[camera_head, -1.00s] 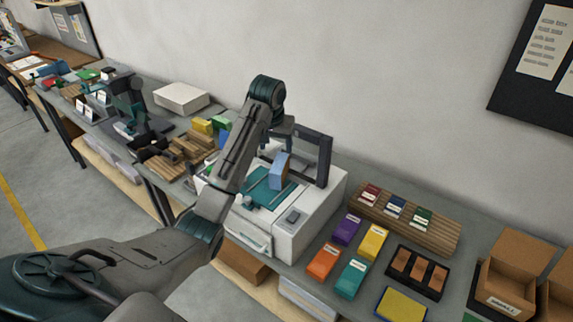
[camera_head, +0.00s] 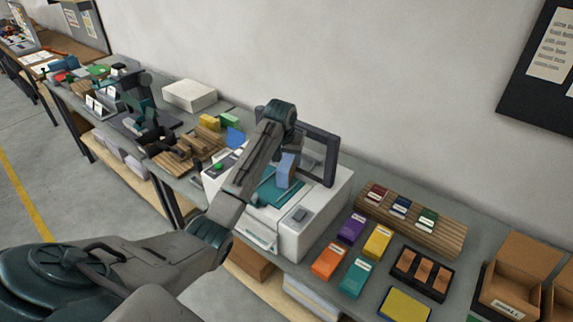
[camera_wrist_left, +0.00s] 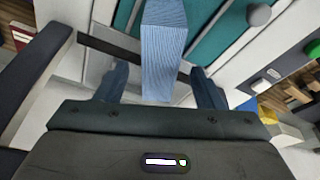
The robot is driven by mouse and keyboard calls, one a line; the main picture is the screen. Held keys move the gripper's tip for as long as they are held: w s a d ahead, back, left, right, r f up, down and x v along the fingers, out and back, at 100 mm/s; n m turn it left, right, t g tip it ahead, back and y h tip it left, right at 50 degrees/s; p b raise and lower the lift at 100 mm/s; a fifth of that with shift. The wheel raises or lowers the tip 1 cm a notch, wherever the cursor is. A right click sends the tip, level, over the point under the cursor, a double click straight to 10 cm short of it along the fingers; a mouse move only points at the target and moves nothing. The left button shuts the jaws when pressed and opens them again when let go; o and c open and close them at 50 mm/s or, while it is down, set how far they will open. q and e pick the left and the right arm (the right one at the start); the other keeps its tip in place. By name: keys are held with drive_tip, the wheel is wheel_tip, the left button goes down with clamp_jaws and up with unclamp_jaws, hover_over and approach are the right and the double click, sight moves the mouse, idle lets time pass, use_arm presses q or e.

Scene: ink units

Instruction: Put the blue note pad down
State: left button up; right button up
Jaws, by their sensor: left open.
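The blue note pad (camera_head: 287,170) is a light blue block standing on end at the teal bed of the white machine. In the left wrist view the pad (camera_wrist_left: 163,50) lies between the fingers of my left gripper (camera_wrist_left: 160,85), with a gap on each side. That gripper is open. In the head view my left arm hides most of the gripper. I cannot tell exactly how the pad's lower end meets the bed. My right gripper is in neither view.
The white machine (camera_head: 318,205) has a dark upright frame (camera_head: 325,160) beside the pad. To its right are coloured blocks, including a purple one (camera_head: 351,228), and a wooden rack (camera_head: 425,225). Wooden strips (camera_head: 190,150) lie to its left. The wall is behind.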

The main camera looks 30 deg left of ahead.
use_arm(q)
drive_tip(key=shift+x, duration=0.9)
drive_tip(key=shift+f, duration=0.2)
drive_tip(key=shift+d, duration=0.1)
drive_tip(key=shift+c, duration=0.4)
drive_tip(key=c, duration=1.1)
